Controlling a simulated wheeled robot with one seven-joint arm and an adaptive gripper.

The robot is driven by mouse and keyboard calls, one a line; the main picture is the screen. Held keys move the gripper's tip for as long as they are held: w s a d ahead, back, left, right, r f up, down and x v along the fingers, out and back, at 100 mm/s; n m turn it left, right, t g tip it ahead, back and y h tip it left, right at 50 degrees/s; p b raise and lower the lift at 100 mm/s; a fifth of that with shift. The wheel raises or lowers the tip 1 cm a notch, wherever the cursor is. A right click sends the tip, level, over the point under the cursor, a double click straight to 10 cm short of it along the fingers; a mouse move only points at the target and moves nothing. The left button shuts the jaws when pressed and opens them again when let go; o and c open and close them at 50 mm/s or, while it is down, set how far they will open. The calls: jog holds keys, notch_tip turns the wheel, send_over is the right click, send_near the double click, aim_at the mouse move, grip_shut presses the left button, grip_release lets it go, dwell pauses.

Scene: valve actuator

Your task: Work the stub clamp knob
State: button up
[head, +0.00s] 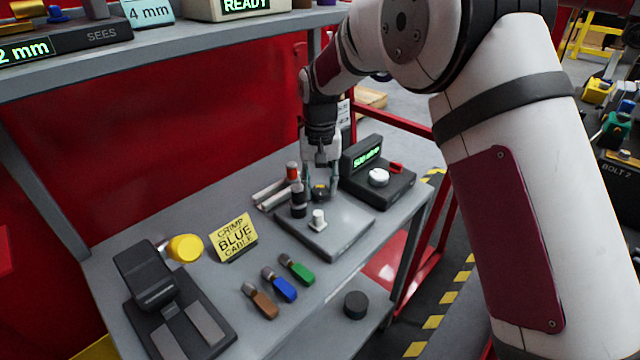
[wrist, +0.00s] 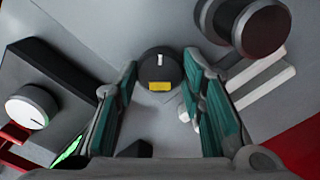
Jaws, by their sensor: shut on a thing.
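The knob is a dark round piece with a yellow patch and a white mark, in the wrist view (wrist: 160,70) and in the head view (head: 320,193). It stands at the back part of a grey plate (head: 345,232) on the bench. My gripper (head: 320,186) points down with one finger on each side of the knob. In the wrist view my gripper (wrist: 162,85) is shut on the knob, its teal pads at the left and right. The pads partly hide the knob's sides in the head view.
A black post (head: 298,203) and a white peg (head: 317,220) stand close by on the plate. A dark box with a lit green display (head: 366,157), a white dial (head: 378,177) and a red lever (head: 396,168) is just right. A yellow sign (head: 233,238) stands left.

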aim_at(320, 189)
jog(key=m+p, duration=0.1)
jog(key=m, duration=0.5)
jog(key=shift+m, duration=0.3)
dwell(0.5)
jog(key=o, duration=1.1)
jog(key=shift+o, duration=0.2)
notch_tip(320, 189, up, 12)
